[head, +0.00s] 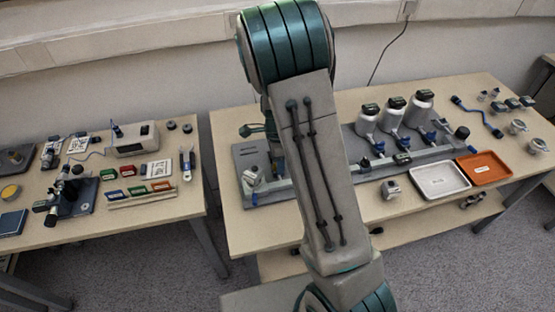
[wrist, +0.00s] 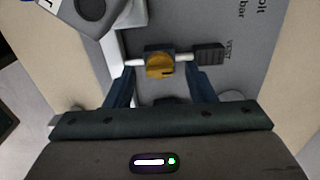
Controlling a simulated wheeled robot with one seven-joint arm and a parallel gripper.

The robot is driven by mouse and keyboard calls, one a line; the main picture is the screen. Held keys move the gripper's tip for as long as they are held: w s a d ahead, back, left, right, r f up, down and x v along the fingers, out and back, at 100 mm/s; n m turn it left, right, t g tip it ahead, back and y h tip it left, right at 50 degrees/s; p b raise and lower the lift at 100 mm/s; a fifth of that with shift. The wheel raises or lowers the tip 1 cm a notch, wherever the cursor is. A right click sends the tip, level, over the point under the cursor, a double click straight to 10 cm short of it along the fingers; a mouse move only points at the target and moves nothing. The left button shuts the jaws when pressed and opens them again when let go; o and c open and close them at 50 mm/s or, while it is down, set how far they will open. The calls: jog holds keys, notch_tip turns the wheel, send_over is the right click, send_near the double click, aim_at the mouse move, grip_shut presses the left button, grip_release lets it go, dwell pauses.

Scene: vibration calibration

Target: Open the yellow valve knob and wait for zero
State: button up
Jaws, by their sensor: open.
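The yellow valve knob (wrist: 159,66) sits on a thin white pipe over a grey plate (wrist: 225,82) in the wrist view. My gripper (wrist: 160,77) is open, its two dark blue fingers apart on the left and right of the knob. The knob shows between the fingertips, with gaps on both sides; I cannot tell whether the tips are level with it. A black ribbed end piece (wrist: 209,54) is on the pipe's right end, beside lettering that looks like "VENT". In the head view my arm hides the knob and the gripper. I see no readable pressure display.
A grey metal block (wrist: 112,14) stands at the upper left in the wrist view. A second table with tools (head: 140,218) stands left, beyond a gap.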

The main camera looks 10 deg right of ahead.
notch_tip(320, 180, up, 13)
jog(key=shift+r+p, duration=0.2)
jog(key=shift+p, duration=0.15)
dwell(0.3)
jog(key=s+r+n+t, duration=0.1)
jog(key=s+r+n, duration=0.3)
jog(key=s+n, duration=0.5)
jog(key=s+r+n+t, duration=0.1)
jog(key=s+r+n, duration=0.2)
jog(key=s+n, duration=0.6)
jog(key=s, duration=0.3)
jog(key=shift+r+t, duration=0.35)
jog(key=shift+t, duration=0.05)
